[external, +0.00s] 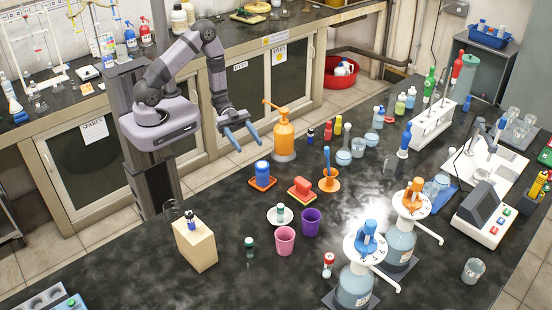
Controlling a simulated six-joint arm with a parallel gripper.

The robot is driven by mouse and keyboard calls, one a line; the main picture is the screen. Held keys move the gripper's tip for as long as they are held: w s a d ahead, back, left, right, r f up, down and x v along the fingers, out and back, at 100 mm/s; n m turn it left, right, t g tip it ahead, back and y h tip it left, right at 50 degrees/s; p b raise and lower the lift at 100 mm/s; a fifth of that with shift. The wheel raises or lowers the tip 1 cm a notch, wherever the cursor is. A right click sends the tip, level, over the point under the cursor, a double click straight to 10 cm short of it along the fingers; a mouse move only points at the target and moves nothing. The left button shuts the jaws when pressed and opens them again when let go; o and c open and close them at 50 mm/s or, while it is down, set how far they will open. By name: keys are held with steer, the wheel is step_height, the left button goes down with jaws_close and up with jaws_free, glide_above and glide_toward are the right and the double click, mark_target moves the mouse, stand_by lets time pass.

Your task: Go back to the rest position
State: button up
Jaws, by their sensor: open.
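My gripper (241,138) is open and empty. No object is between the fingers.
A blue-capped container (262,172) stands on an orange base below my gripper. A red block (301,188), a purple cup (310,222), a pink cup (285,241) and a beige block (195,245) stand on the bench (130,285). Two dispenser bottles stand further right.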

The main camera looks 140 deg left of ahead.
steer(key=w+r+b, duration=0.1)
steer(key=w+r, duration=0.1)
steer(key=w, duration=0.1)
steer(key=w+d+r+y+b, duration=0.1)
steer(key=w+r, duration=0.1)
steer(key=w, duration=0.2)
steer(key=w+r+t+y+b, duration=0.1)
steer(key=w+r, duration=0.1)
steer(key=w, duration=0.1)
steer(key=shift+w+d+r+b, duration=0.25)
steer(key=shift+d+r+b, duration=0.05)
steer(key=shift+r+b, duration=0.1)
steer(key=shift+w+d+r+y, duration=0.25)
steer(key=shift+w+y, duration=0.1)
steer(key=shift+w, duration=0.15)
steer(key=shift+w+d+r+y, duration=0.1)
steer(key=shift+w+d+y, duration=0.2)
steer(key=shift+w, duration=0.2)
steer(key=s+d+f+n+g+y+p, duration=0.25)
steer(key=s+d+f+g, duration=0.3)
steer(key=d+g, duration=0.4)
steer(key=s+d+g+h+p, duration=0.1)
steer(key=s+d+g+h, duration=0.1)
steer(key=s+d+g, duration=0.5)
steer(key=s+d, duration=0.3)
steer(key=s, duration=0.2)
steer(key=shift+s+d+r, duration=0.15)
steer(key=shift+s+d, duration=0.15)
